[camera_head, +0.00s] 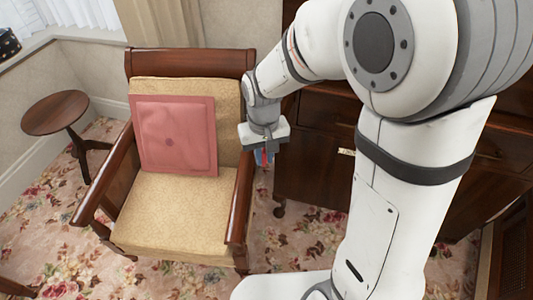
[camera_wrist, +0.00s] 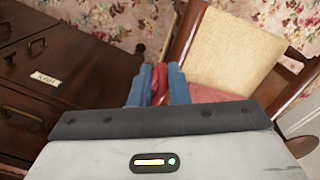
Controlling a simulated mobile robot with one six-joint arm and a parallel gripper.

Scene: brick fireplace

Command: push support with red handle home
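My gripper (camera_head: 264,159) points down beside the chair's right arm, near the left edge of the dark wood cabinet (camera_head: 313,158). In the wrist view its blue fingers (camera_wrist: 160,84) reach out past the grey body. No support is clearly visible in either view. The cabinet's drawer fronts also show on the left of the wrist view (camera_wrist: 62,62), with a small pale label (camera_wrist: 46,79).
An armchair (camera_head: 170,205) with a pink cushion (camera_head: 174,135) stands left of my gripper, its wooden arm close by. A small round table (camera_head: 55,112) is at the far left. Floral carpet (camera_head: 300,237) shows between chair and cabinet. My arm hides much of the cabinet.

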